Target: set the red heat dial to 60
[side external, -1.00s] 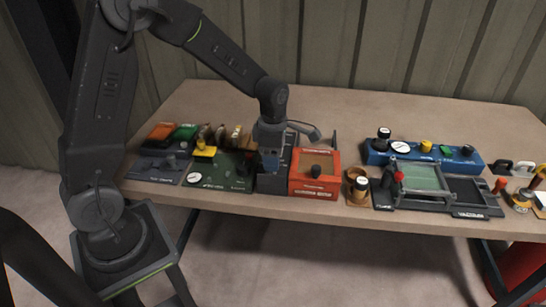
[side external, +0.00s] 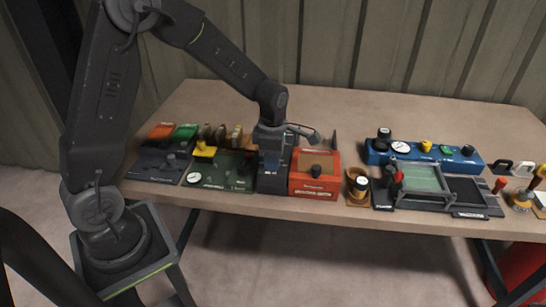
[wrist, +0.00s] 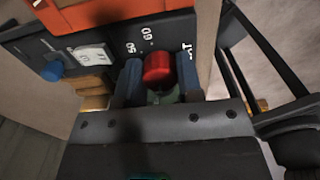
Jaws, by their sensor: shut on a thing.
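The red heat dial (wrist: 157,68) is a round red knob on a dark panel in the wrist view. My gripper (wrist: 160,82) has one blue-grey finger on each side of it and is shut on it. The white marks 50 and 60 show on the panel just beyond the dial, and part of a printed word shows to its right. The dial's pointer and the rest of its scale are hidden or unclear. In the side view my gripper (side external: 271,162) is low over the dark panel (side external: 270,184), and the dial is hidden there.
An orange-red box (side external: 315,183) with a black knob stands right beside the dark panel. A green panel (side external: 222,172) with a gauge adjoins it on the left. The wrist view shows a white switch (wrist: 92,57) and a blue knob (wrist: 52,70) on the left.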

